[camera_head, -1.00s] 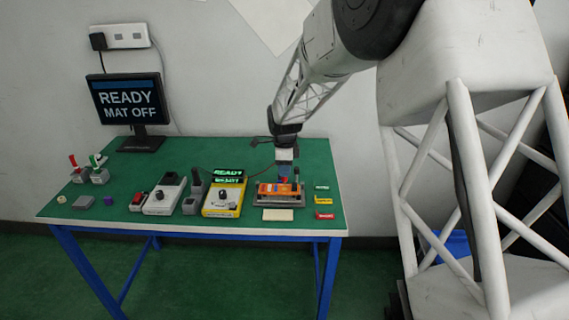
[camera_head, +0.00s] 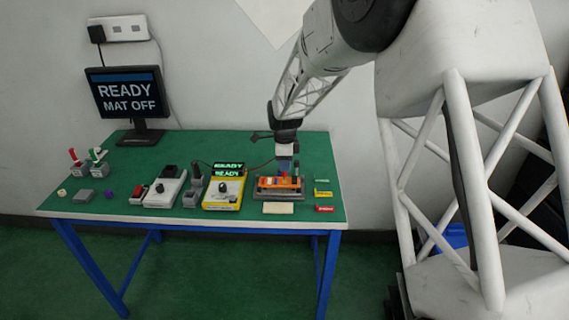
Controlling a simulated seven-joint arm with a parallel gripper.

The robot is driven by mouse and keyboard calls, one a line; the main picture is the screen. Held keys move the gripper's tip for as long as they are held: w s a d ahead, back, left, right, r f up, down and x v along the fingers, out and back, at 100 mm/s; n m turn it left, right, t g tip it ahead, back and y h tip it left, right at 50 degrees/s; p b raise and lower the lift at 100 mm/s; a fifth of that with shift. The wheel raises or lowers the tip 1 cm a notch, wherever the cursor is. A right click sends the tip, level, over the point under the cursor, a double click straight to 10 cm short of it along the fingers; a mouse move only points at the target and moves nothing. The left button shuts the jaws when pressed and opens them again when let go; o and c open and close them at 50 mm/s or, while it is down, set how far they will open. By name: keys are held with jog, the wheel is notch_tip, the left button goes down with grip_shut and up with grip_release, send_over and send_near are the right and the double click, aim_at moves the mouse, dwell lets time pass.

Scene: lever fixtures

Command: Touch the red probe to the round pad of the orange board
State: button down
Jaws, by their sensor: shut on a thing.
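The orange board (camera_head: 270,184) lies in a grey holder (camera_head: 262,194) at the right part of the green bench. My gripper (camera_head: 285,165) points down just above the board and is shut on the red probe (camera_head: 284,175). Only a small red part of the probe shows below the fingers. The probe's tip is at or very near the board's top; I cannot tell whether it touches. The round pad is too small or hidden to make out.
A yellow meter (camera_head: 220,201) with a green READY display stands left of the board. Further left are a grey stand (camera_head: 191,199) and a white device (camera_head: 161,194). A monitor (camera_head: 127,97) reads READY MAT OFF. Small green, yellow and red labels (camera_head: 323,194) lie to the right.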

jog(key=shift+f, duration=0.65)
dwell(2.0)
jog(key=shift+r, duration=0.1)
jog(key=shift+r, duration=3.5)
